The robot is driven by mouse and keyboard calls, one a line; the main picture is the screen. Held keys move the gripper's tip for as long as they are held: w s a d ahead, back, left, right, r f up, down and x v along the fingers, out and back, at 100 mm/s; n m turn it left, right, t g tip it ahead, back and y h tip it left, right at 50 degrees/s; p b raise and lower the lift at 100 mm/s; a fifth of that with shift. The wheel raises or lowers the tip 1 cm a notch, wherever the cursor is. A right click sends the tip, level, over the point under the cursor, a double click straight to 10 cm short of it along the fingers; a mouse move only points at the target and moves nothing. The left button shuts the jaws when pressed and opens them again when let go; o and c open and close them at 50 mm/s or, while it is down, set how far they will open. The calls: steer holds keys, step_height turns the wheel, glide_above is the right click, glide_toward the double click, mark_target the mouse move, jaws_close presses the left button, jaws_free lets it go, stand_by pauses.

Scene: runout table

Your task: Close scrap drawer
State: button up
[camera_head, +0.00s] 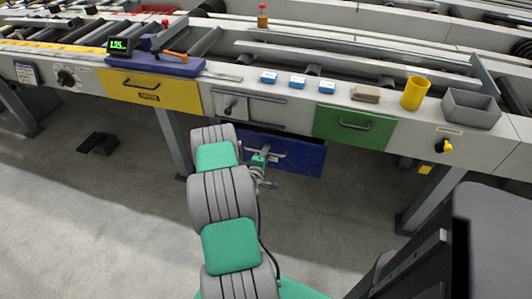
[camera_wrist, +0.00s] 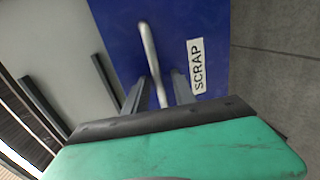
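The scrap drawer (camera_head: 306,158) has a blue front and stands out from below the table front, between the grey panel and the green drawer. In the wrist view its blue front (camera_wrist: 190,22) fills the upper middle, with a white SCRAP label (camera_wrist: 196,66). Its silver bar handle (camera_wrist: 148,45) runs down between my two fingers. My gripper (camera_head: 264,158) is at the handle; in the wrist view my gripper (camera_wrist: 158,88) has its fingers apart, with the bar between them and small gaps seeming to show. Part of the drawer is hidden behind my arm in the head view.
A yellow drawer (camera_head: 150,92) and a green drawer (camera_head: 353,127) are in the table front, both looking shut. Table legs stand at left and right. A black pedal (camera_head: 100,143) lies on the floor. A yellow cup (camera_head: 414,93) and a grey bin (camera_head: 470,109) stand above.

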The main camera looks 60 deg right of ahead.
steer(key=shift+d, duration=0.2)
jaws_close()
steer(key=shift+w, duration=0.1)
stand_by(1.2)
